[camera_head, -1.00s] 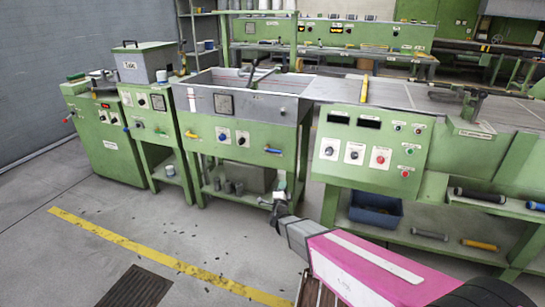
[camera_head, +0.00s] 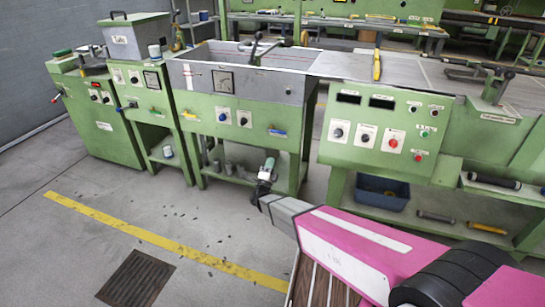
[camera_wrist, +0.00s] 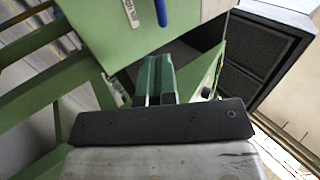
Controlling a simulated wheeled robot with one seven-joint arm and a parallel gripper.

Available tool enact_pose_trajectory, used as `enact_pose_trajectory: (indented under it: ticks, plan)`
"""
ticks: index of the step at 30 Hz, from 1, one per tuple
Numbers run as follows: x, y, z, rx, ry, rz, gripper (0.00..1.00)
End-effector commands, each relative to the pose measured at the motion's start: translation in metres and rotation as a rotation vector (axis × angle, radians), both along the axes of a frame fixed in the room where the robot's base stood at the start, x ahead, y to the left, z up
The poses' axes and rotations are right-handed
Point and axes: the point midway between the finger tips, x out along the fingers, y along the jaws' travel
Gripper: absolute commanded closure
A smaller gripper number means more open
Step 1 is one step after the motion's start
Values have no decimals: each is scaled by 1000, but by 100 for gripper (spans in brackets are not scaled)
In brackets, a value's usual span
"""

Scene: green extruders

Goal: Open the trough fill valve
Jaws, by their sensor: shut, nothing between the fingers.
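The green trough (camera_head: 250,108) with a grey basin stands in the middle of the head view. On its front, a blue lever handle (camera_head: 277,132) sits at the right and a yellow one (camera_head: 190,116) at the left. Their labels are too small to read, so I cannot tell which is the fill valve. My gripper (camera_head: 268,164) is below and slightly left of the blue handle, apart from it. In the wrist view, its green fingers (camera_wrist: 155,76) are together and empty. A blue handle (camera_wrist: 162,12) shows beyond them at the top edge, beside a partly cut-off label.
Two knobs (camera_head: 233,118) and a gauge (camera_head: 223,82) are on the trough front. A control panel (camera_head: 385,134) adjoins at the right, above a blue bin (camera_head: 380,192). Green legs and a low shelf are under the trough. The floor at front left is open, with a grate (camera_head: 136,278).

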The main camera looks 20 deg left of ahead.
Motion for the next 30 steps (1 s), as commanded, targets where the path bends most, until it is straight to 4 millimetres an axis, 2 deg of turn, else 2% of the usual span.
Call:
enact_pose_trajectory:
  ticks: [12,18,24,30]
  plan:
    - [66,-5,43,1,0,-1,100]
    - [89,-6,59,-1,0,1,100]
    - [101,-8,68,-2,0,1,100]
    - [102,-8,69,-2,0,1,100]
